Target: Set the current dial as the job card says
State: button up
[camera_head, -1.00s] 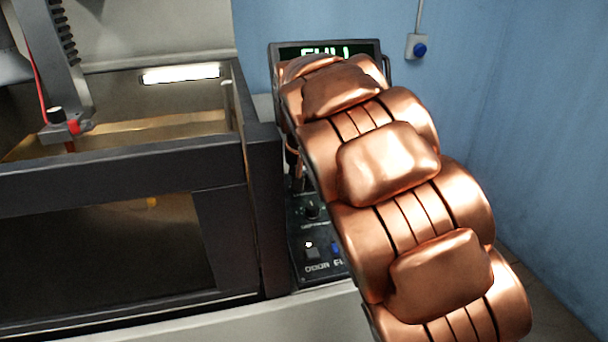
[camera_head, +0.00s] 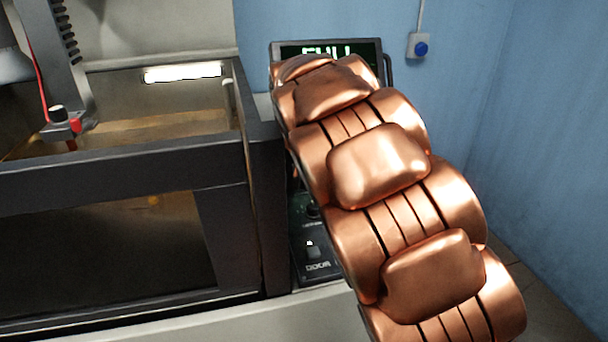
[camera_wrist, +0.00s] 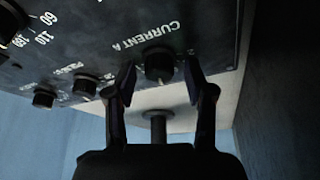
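The current dial (camera_wrist: 159,64) is a dark round knob under the upside-down label "CURRENT A" on the dark control panel (camera_wrist: 112,50) in the wrist view. My gripper (camera_wrist: 161,75) is open, with one finger on each side of the dial. A gap shows between each fingertip and the knob. The dial's pointer and scale are too dark to read. In the head view my arm hides the dial, my gripper and most of the panel (camera_head: 318,272). I see no job card in either view.
Other knobs (camera_wrist: 85,86) sit left of the dial in the wrist view. The panel's green display (camera_head: 328,51) shows above my arm, its text partly covered. A dark tank (camera_head: 120,165) stands close on the left. A blue button (camera_head: 421,48) is on the wall.

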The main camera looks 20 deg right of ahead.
jog(key=v, duration=1.2)
jog(key=shift+a, duration=0.1)
jog(key=s+f+n+g+p, duration=0.1)
jog(key=s+f+g+p, duration=0.1)
jog(key=s, duration=1)
jog(key=s+d+f+n+g+y+p, duration=0.1)
jog(key=s+f+n+g+p, duration=0.1)
jog(key=s, duration=1.1)
jog(key=s+d+f+n+g+p, duration=0.1)
jog(key=s+f+p, duration=0.3)
jog(key=s, duration=0.9)
jog(key=shift+s+d+f+n+g+y+p, duration=0.2)
jog(key=shift+f+n+g+y+p, duration=0.15)
jog(key=shift+p, duration=0.25)
jog(key=shift+d, duration=0.1)
